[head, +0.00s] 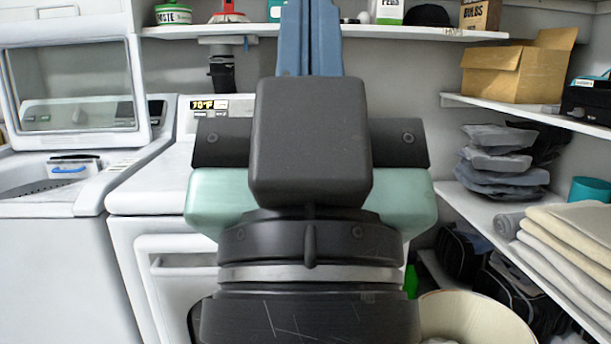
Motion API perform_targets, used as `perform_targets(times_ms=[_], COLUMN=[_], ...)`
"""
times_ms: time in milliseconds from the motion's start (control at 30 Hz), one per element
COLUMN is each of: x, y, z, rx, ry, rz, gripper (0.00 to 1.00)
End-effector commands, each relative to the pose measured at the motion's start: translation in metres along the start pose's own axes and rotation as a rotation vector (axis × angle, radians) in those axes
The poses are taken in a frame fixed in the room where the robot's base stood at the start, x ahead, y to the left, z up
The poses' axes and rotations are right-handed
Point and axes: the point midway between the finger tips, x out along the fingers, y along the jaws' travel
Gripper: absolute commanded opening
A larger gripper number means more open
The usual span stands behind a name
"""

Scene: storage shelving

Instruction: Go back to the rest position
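My arm fills the middle of the head view, seen from behind, with a dark boxy housing and pale green parts at its sides. Two narrow blue pieces rise side by side above the housing at my gripper (308,40), up to the top edge of the picture. They look close together, but their tips are cut off. I cannot tell whether my gripper is open or shut, or whether it holds anything.
A washer (45,225) with a raised lid stands left, beside a white dryer (150,205). A shelf (420,33) runs behind. Right shelves hold a cardboard box (515,70), grey folded bags (495,160) and beige towels (570,245). A cream bin (475,318) stands low right.

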Motion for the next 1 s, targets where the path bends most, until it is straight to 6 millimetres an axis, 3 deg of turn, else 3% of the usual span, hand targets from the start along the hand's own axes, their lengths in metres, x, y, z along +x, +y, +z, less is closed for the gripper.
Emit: perform_targets(times_ms=[33, 267, 800, 1000], x=[0.020, 0.063, 0.185, 0.214], y=[-0.001, -0.002, -0.002, -0.002], z=[-0.018, -0.059, -0.174, -0.202], rx=[0.003, 0.007, 0.011, 0.011], ry=[0.000, 0.001, 0.001, 0.001], rz=[-0.002, -0.005, -0.007, -0.008], gripper=[0.00, 0.00, 0.00, 0.00])
